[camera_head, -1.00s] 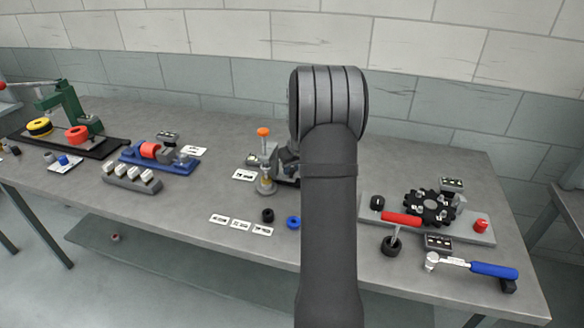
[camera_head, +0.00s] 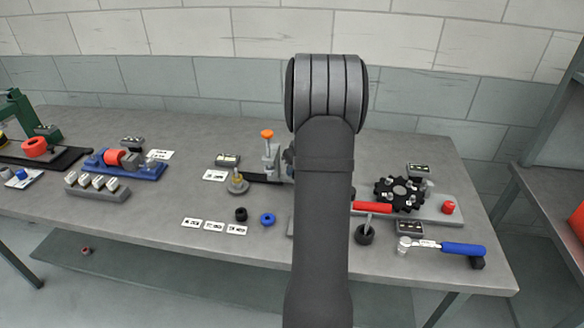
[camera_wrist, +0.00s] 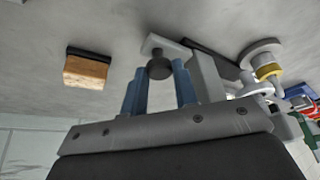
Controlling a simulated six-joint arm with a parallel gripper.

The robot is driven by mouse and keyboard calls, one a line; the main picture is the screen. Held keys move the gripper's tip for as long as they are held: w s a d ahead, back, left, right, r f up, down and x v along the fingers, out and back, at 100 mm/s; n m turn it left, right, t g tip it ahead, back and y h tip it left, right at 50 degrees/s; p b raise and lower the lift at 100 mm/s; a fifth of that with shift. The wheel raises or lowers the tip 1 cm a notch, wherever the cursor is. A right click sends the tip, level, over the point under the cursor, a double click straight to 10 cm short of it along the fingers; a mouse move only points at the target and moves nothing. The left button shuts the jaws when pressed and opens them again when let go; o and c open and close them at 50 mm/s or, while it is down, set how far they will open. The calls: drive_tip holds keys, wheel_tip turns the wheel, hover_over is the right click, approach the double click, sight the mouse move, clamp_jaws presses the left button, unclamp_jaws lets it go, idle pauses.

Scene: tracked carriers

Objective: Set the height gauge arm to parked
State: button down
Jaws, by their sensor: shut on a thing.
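The height gauge (camera_head: 271,155) stands on the bench left of my arm, with an upright grey post topped by an orange knob (camera_head: 267,133). A dark rail (camera_head: 262,178) runs from it to a round pedestal with a gold ring (camera_head: 237,182). The pedestal also shows in the wrist view (camera_wrist: 268,70), right of a grey block (camera_wrist: 207,76). My gripper (camera_wrist: 160,74) has its blue fingers closed on a dark round knob (camera_wrist: 160,68) joined to a grey bar. My arm hides the gripper and the gauge's right side in the head view.
A white card (camera_head: 214,175) and a small dark block (camera_head: 228,160) lie left of the gauge. Black (camera_head: 241,214) and blue (camera_head: 268,219) rings lie in front. A fixture with a black toothed wheel (camera_head: 400,193) stands right of my arm. A brown-faced block (camera_wrist: 87,70) shows in the wrist view.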

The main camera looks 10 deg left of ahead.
drive_tip(key=c, duration=1.1)
unclamp_jaws()
drive_tip(key=shift+d, duration=0.3)
drive_tip(key=shift+c, duration=0.2)
drive_tip(key=v, duration=1.7)
drive_tip(key=shift+r, duration=0.25)
drive_tip(key=shift+a, duration=0.1)
drive_tip(key=x, duration=1.7)
drive_tip(key=shift+f, duration=0.35)
drive_tip(key=shift+a+r, duration=0.1)
drive_tip(key=shift+a, duration=0.15)
